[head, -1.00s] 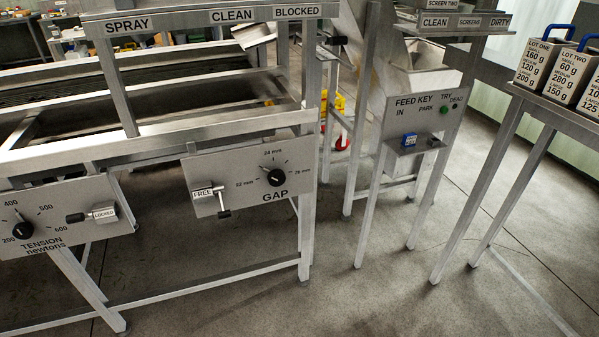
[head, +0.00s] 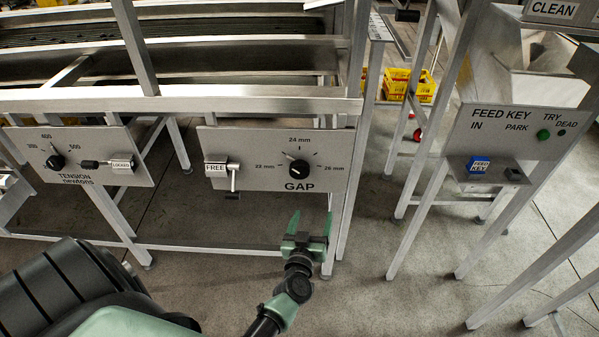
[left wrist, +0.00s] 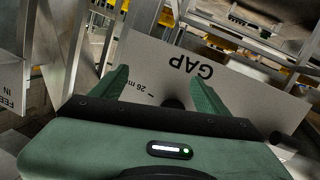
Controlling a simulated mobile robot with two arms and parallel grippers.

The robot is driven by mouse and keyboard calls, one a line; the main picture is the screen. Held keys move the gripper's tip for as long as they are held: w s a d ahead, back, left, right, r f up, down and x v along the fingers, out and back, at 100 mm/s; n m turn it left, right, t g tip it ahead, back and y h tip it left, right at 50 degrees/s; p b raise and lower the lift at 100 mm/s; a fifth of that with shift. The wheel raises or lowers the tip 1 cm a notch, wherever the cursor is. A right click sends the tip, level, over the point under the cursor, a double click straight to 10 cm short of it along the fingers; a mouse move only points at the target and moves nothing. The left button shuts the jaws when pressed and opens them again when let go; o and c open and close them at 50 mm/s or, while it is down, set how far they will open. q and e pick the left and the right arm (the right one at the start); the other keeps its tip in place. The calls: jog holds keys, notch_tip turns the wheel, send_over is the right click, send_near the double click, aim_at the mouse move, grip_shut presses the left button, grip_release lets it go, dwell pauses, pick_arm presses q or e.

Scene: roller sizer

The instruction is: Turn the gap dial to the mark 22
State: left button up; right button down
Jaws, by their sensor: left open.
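The gap dial (head: 299,168) is a black round knob on a grey panel (head: 335,142) with marks 22 mm at left, 24 mm at top and 26 mm at right. Its exact setting is too small to read. To its left is a lever (head: 234,178) with a tag reading FREE (head: 216,170). My left gripper (head: 311,220) is open and empty, its green fingers pointing up just below the panel. In the left wrist view the panel appears upside down, and the dark knob (left wrist: 173,103) shows partly between the open fingers (left wrist: 160,85). My right gripper is not in view.
A tension panel (head: 75,172) with its own dial and LOCKED tag is at left. The frame leg (head: 345,225) stands close to the gripper's right. A feed key panel (head: 500,140) with a blue key (head: 478,165) is at right. The floor between is clear.

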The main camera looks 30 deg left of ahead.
aim_at(299, 173)
pick_arm(q)
jog(key=w+a+r+n+y, duration=0.1)
jog(key=a+r+n+y, duration=0.3)
jog(key=r, duration=0.4)
jog(key=shift+m, duration=0.3)
jog(key=x, duration=0.5)
jog(key=a+x, duration=0.1)
jog(key=x, duration=0.1)
jog(key=shift+s+a+f+b, duration=0.1)
jog(key=shift+b, duration=0.25)
jog(key=shift+w+a, duration=0.15)
jog(key=shift+w, duration=0.1)
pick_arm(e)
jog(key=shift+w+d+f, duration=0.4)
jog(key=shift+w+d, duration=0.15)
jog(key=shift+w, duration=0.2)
pick_arm(q)
jog(key=c, duration=1.4)
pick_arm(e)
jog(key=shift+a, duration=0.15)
